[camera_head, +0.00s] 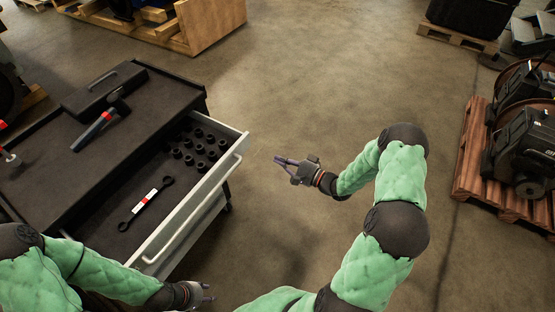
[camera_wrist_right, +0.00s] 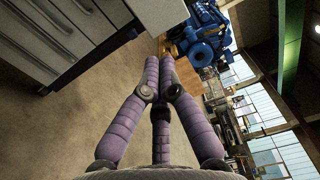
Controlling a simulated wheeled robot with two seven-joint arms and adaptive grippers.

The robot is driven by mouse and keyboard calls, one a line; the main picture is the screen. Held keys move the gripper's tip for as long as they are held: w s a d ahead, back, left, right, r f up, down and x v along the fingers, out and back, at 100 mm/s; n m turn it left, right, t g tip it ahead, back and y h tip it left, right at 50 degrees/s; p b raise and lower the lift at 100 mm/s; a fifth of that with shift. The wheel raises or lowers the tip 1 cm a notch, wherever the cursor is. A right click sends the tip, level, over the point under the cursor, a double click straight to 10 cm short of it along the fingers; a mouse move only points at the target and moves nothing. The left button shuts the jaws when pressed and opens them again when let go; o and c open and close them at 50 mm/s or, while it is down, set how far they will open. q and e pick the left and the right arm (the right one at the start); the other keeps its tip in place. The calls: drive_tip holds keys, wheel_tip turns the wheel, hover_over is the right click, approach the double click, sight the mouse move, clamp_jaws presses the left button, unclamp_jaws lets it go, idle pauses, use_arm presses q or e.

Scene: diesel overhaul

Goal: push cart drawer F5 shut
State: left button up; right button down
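The dark tool cart (camera_head: 110,150) stands at the left of the head view with one drawer (camera_head: 205,180) pulled out. Its pale front has a long bar handle (camera_head: 196,214); no label is readable. Several black sockets and a wrench (camera_head: 146,203) lie in the drawer. My right gripper (camera_head: 280,160) is in the air to the right of the drawer front, apart from it, and points toward it. Its fingers look closed together and empty in the right wrist view (camera_wrist_right: 160,62). My left gripper (camera_head: 209,293) is low, near the drawer's near end; its finger opening is unclear.
A hammer (camera_head: 98,124) and a black case (camera_head: 104,88) lie on the cart top. Pale drawer fronts (camera_wrist_right: 58,30) show in the right wrist view. A pallet with dark machinery (camera_head: 490,175) stands at the right. Open floor lies between cart and pallet.

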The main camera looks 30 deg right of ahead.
sight(202, 125)
drive_tip(key=b+x, duration=0.2)
drive_tip(key=x, duration=0.9)
drive_tip(key=shift+w+a, duration=0.15)
drive_tip(key=shift+w, duration=0.1)
drive_tip(key=shift+w+a, duration=0.1)
drive_tip(key=shift+w+a, duration=0.15)
drive_tip(key=shift+w, duration=0.05)
drive_tip(key=b+x, duration=0.6)
drive_tip(key=x, duration=1.8)
drive_tip(key=shift+f+b, duration=0.15)
drive_tip(key=shift+b, duration=0.25)
drive_tip(key=shift+w+a, duration=0.15)
drive_tip(key=shift+w, duration=0.2)
drive_tip(key=shift+r, duration=0.4)
